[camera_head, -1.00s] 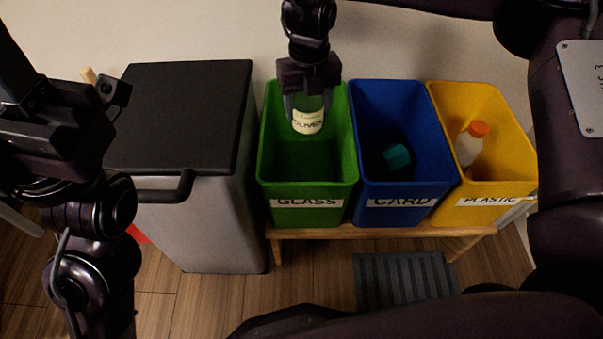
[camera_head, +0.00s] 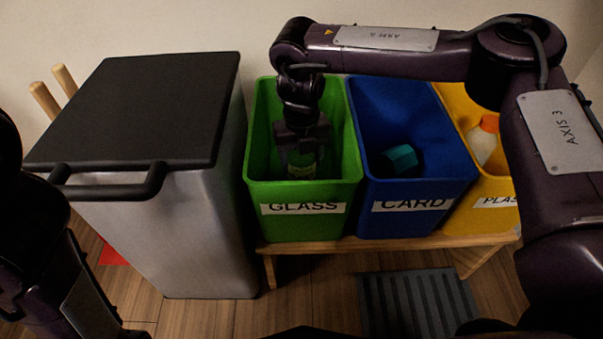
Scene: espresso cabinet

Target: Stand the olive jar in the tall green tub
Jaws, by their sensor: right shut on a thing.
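The tall green tub (camera_head: 260,155), labelled GLASS, stands on a low wooden bench at the middle of the view. My right gripper (camera_head: 302,155) reaches down inside it and is shut on the olive jar (camera_head: 302,171). The jar looks upright, low in the tub, and its upper part is hidden by the fingers. I cannot tell whether the jar touches the tub's floor. My left arm shows at the left edge, but its gripper is out of view.
The blue CARD tub (camera_head: 420,170) with a teal item (camera_head: 399,159) stands right of the green tub. The yellow PLASTIC tub (camera_head: 492,189) holds an orange-capped bottle (camera_head: 486,140). A grey bin with a black lid (camera_head: 140,105) stands left. A dark ribbed mat (camera_head: 418,302) lies on the floor.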

